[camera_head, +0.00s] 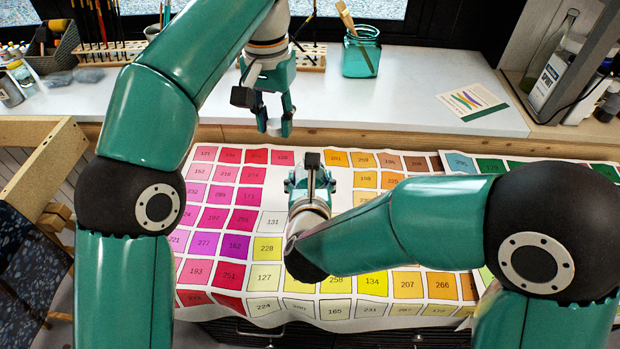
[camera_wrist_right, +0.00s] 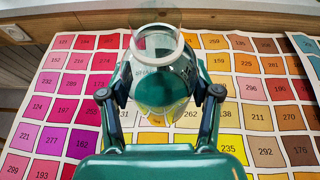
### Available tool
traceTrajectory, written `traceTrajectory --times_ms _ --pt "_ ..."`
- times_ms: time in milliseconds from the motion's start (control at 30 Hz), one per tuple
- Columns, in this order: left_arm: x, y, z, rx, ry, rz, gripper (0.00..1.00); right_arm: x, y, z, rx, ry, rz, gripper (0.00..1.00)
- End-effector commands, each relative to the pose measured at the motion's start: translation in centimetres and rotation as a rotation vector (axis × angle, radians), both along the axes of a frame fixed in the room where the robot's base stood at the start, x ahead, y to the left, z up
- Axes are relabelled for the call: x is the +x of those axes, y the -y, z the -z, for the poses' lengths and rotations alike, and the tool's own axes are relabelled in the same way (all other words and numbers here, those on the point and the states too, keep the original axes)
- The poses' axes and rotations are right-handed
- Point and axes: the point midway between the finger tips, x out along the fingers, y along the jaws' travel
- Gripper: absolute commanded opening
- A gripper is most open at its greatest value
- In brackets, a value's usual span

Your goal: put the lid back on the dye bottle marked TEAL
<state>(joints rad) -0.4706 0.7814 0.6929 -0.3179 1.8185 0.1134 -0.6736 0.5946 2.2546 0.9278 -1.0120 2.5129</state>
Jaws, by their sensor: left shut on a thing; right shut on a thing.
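My left gripper (camera_head: 276,118) points down at the back edge of the colour chart, below the white sill. My right gripper (camera_head: 311,185) reaches away from me over the chart, lower and to the right of the left one. In the right wrist view it is shut on a glass dye bottle (camera_wrist_right: 163,92) with dark teal liquid. The bottle's pale, ring-like neck (camera_wrist_right: 157,38) shows. Its label is too small to read. In the head view the bottle is hidden behind my gripper and wrist.
The numbered colour chart (camera_head: 193,270) covers the table. On the sill behind stand a teal jar (camera_head: 361,56), a brush rack (camera_head: 309,56), a card (camera_head: 473,101) and small paint pots at far left. A shelf with bottles (camera_head: 556,72) stands at back right.

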Motion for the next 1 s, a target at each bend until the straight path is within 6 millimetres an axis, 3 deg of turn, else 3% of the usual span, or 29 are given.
traceTrajectory --times_ms 133,300,1000 --pt "-0.5 3.3 -0.9 0.000 0.001 0.054 0.24 0.0 0.0 -0.1 0.001 0.002 0.000 0.00" --pt "-1.5 5.5 -1.1 0.000 0.001 0.101 0.24 0.0 0.0 -0.1 0.001 0.002 0.000 0.00" --pt "-1.7 5.9 -0.6 0.000 0.000 0.109 0.24 0.0 0.0 -0.1 0.001 0.002 0.000 0.00"
